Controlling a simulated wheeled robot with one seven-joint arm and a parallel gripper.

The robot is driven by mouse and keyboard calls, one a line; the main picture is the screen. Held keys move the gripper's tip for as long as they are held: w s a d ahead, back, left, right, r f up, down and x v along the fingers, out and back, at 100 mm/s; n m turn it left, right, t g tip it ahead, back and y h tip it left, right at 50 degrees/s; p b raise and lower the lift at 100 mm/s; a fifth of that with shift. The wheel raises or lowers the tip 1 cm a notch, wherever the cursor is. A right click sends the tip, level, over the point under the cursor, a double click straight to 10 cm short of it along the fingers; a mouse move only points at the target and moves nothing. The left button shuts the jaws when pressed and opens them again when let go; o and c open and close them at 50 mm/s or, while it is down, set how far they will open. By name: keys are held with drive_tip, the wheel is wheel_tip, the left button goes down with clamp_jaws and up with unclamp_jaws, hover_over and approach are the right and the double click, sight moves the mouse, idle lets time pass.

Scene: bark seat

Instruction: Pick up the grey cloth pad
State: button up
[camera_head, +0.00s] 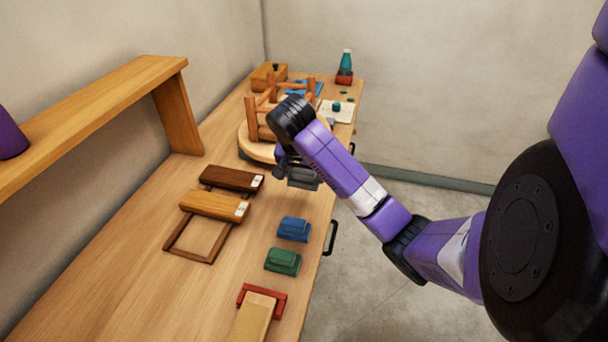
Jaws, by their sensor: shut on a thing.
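The grey cloth pad (304,182) is at the end of my arm, in line with a blue pad (294,229) and a green pad (282,261) along the bench's right side. My gripper (290,170) points down and is shut on the grey pad. My wrist and arm hide part of the pad and most of the fingers. I cannot tell whether the pad is touching the bench or just above it.
An upturned stool with wooden legs (251,121) stands behind my gripper. Two wooden blocks, one dark (232,178) and one light (213,206), lie left on a frame. A red-ended tool (263,301) lies in front. A bottle (345,66) stands at the far end.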

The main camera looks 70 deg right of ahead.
drive_tip(key=r+p, duration=0.1)
drive_tip(key=r, duration=0.1)
drive_tip(key=r+p, duration=0.2)
drive_tip(key=r, duration=0.1)
drive_tip(key=r+p, duration=0.1)
drive_tip(key=r, duration=0.1)
drive_tip(key=shift+w+d+r, duration=0.15)
drive_tip(key=shift+w+d, duration=0.1)
drive_tip(key=shift+w, duration=0.1)
drive_tip(key=shift+r+p, duration=0.15)
drive_tip(key=shift+p, duration=0.25)
drive_tip(key=shift+s+a+r, duration=0.15)
drive_tip(key=shift+s+r, duration=0.05)
drive_tip(key=shift+s, duration=0.2)
drive_tip(key=shift+a+r, duration=0.1)
drive_tip(key=shift+r, duration=1.15)
